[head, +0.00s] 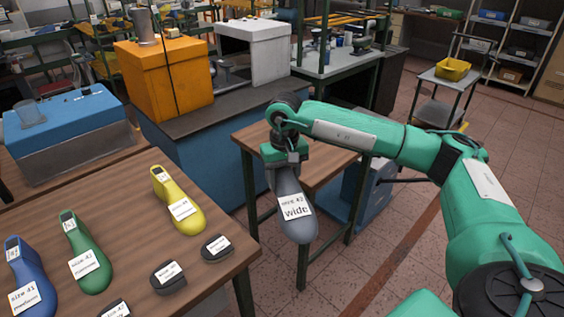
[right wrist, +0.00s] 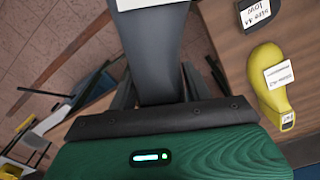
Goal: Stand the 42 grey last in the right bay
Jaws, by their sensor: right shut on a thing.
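The grey last (head: 297,222) hangs in my right gripper (head: 284,158), toe down, over the gap to the right of the near table. Its white label reads "size 42 wide". In the right wrist view the grey last (right wrist: 155,55) runs up the picture from between the fingers of the right gripper (right wrist: 160,92), which is shut on its upper end. The last appears clear of the tables. I cannot make out a right bay in either view. My left gripper is not in view.
On the near wooden table (head: 135,220) stand a yellow last (head: 180,203), a green last (head: 86,252) and a blue last (head: 30,280). Several low dark labelled pieces (head: 168,277) lie at its front edge. A smaller wooden table (head: 330,168) stands behind the held last.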

